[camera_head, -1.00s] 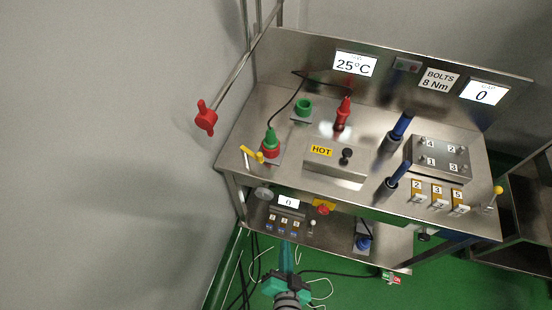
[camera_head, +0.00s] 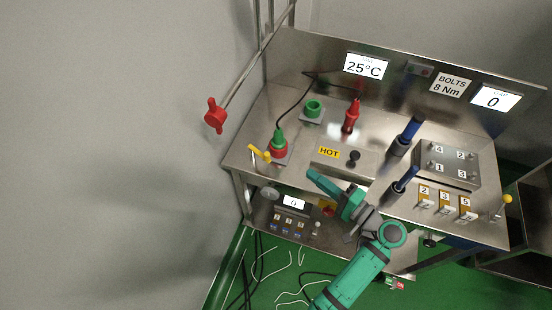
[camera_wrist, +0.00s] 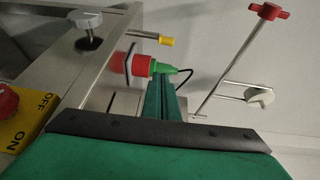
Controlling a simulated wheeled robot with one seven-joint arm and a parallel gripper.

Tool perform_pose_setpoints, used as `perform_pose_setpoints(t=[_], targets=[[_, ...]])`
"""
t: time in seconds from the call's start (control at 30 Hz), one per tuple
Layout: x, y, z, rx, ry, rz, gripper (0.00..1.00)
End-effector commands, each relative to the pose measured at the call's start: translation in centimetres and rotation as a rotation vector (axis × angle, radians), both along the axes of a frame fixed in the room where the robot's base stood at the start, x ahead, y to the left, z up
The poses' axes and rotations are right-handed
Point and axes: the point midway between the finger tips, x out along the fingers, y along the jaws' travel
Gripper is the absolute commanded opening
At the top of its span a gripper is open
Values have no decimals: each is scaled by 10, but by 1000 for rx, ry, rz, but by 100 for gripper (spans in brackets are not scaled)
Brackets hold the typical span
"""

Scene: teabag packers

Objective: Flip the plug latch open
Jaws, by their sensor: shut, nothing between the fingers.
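A green plug (camera_head: 279,136) sits in a red socket (camera_head: 278,149) at the left of the steel bench. Beside it is a yellow-tipped lever (camera_head: 260,154), which appears to be the plug latch. In the wrist view the green plug (camera_wrist: 164,70), red socket (camera_wrist: 140,65) and yellow tip (camera_wrist: 166,41) lie beyond my fingers. My gripper (camera_head: 311,175) is shut and empty, at the bench's front edge, right of the socket in the head view and apart from the lever. In the wrist view the closed fingers (camera_wrist: 161,90) overlap the view just below the plug.
A green empty socket (camera_head: 313,109) and red plug (camera_head: 351,117) stand farther back. Blue-handled tools (camera_head: 405,180) stand right. A red-knobbed rod (camera_head: 216,116) rises at the left. A black cable runs from the green plug.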

Motion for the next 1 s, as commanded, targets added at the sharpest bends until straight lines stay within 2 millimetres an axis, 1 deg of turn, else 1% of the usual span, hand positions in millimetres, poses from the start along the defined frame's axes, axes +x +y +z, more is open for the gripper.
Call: perform_pose_setpoints(t=[0.03,0.1,0.17,0.27,0.37,0.8,1.0], targets=[[-1,-10,4,14,-12,13,0],[-3,-16,8,28,-22,31,0],[-4,-18,10,34,-28,41,0],[-1,-15,11,36,-31,46,0],[7,-5,11,37,-31,46,0],[59,57,11,36,-30,44,0],[56,84,10,36,-29,43,0]])
